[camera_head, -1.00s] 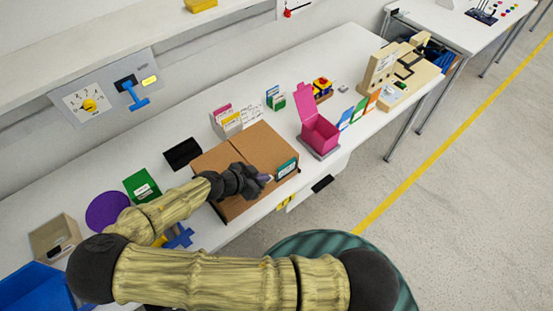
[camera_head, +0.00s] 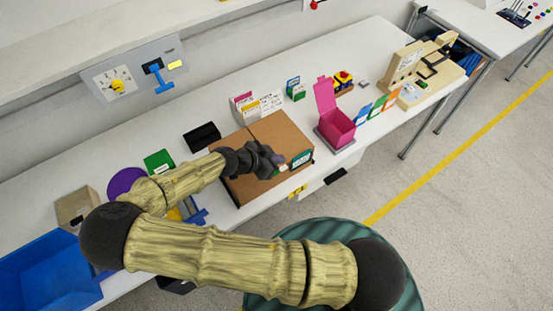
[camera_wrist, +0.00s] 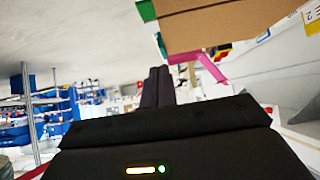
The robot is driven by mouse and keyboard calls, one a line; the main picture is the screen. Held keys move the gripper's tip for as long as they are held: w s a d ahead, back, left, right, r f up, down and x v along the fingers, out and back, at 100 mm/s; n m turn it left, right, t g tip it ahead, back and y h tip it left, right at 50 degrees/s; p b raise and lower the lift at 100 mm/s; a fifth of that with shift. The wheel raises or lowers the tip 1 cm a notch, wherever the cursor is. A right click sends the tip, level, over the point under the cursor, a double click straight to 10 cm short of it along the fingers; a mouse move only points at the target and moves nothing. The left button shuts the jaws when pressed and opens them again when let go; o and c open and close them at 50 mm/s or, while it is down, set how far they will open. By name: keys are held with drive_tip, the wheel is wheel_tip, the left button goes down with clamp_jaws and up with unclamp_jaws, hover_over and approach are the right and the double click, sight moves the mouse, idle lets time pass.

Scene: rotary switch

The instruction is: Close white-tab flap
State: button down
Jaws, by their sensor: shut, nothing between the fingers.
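A brown cardboard box (camera_head: 287,133) stands on the white table, with a seam across its top. Its top looks mostly flat from here; I cannot tell how far each flap is down. A green label (camera_head: 301,159) sits at its front right edge. A small white patch (camera_head: 283,168) shows beside my fingertips; it may be the white tab, but it is too small to tell. My gripper (camera_head: 276,161) is over the box's front part, left of the green label, and hides some of it. In the wrist view, its dark fingers (camera_wrist: 158,87) are together and empty, with cardboard (camera_wrist: 220,22) above right.
An open pink box (camera_head: 338,127) stands right of the cardboard box, its lid upright. A switch panel (camera_head: 135,80) is on the wall. A blue bin (camera_head: 45,270) is at the left.

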drive_tip(key=s+a+f+b, duration=0.3)
drive_tip(key=s+a+b, duration=0.1)
drive_tip(key=a, duration=0.4)
drive_tip(key=shift+s+b, duration=0.35)
drive_tip(key=shift+s, duration=0.05)
drive_tip(key=s+d+r+n+g+y, duration=0.2)
drive_tip(key=d+n+g+y, duration=0.15)
drive_tip(key=d+g, duration=0.45)
drive_tip(key=s+d+r+n+t+y, duration=0.1)
drive_tip(key=d+r+n+t+y, duration=0.4)
drive_tip(key=d+r+n, duration=0.3)
drive_tip(key=d+r, duration=0.4)
drive_tip(key=r, duration=0.3)
drive_tip(key=shift+s+d+r+t, duration=0.15)
drive_tip(key=shift+s+r+t, duration=0.15)
drive_tip(key=shift+r, duration=0.1)
drive_tip(key=shift+n, duration=0.25)
idle(0.4)
